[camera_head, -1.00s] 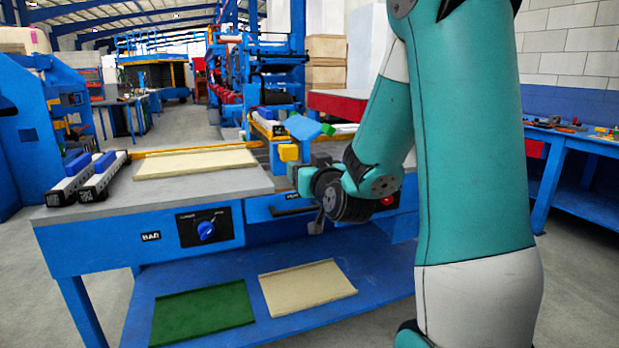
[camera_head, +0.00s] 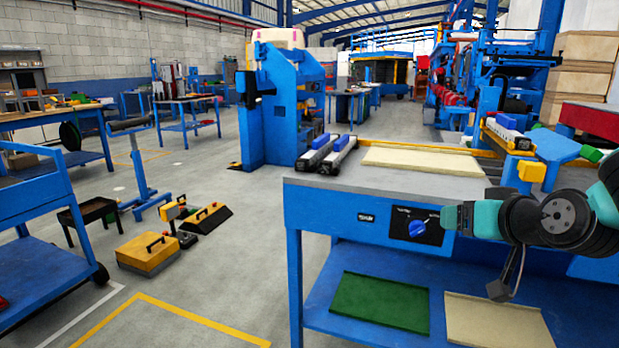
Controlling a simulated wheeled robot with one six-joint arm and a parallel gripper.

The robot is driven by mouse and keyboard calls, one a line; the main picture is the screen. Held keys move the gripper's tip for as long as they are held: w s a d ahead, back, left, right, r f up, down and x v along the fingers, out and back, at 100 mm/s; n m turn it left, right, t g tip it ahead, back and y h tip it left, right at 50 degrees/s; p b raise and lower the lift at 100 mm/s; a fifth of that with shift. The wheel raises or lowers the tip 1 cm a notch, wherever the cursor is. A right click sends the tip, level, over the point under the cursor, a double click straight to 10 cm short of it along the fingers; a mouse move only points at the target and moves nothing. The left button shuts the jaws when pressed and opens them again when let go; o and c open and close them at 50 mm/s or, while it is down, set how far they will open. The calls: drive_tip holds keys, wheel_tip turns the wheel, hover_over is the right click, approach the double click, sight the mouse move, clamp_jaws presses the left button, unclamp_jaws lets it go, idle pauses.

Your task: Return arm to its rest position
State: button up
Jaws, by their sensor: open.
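My teal and black arm (camera_head: 560,217) is folded at the right edge of the view, in front of the blue workbench. My gripper (camera_head: 504,285) hangs below the wrist, pointing down beside the bench front, and is open. It appears side-on and small, and nothing shows held in it. The rest of my arm is cut off by the right edge.
The workbench (camera_head: 358,253) carries a cream panel (camera_head: 424,160) on top. A green panel (camera_head: 381,302) and another cream panel (camera_head: 497,322) lie on its lower shelf. Yellow toolboxes (camera_head: 148,252) stand on the floor left of it. Open floor (camera_head: 215,290) lies between.

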drive_tip(key=s+a+f+n+g+y, duration=0.2)
drive_tip(key=s+a+n+g+y, duration=0.4)
drive_tip(key=s+a, duration=0.55)
drive_tip(key=s+a+r+n+g+h, duration=0.1)
drive_tip(key=s+a+g+h, duration=0.1)
drive_tip(key=s+a+g, duration=0.3)
drive_tip(key=s+n+g+h, duration=0.1)
drive_tip(key=s+g, duration=0.1)
drive_tip(key=s, duration=0.4)
wheel_tip(320, 180, up, 20)
drive_tip(key=p, duration=2)
drive_tip(key=shift+w+d+p, duration=0.15)
drive_tip(key=shift+d+p, duration=0.05)
drive_tip(key=shift+p, duration=0.15)
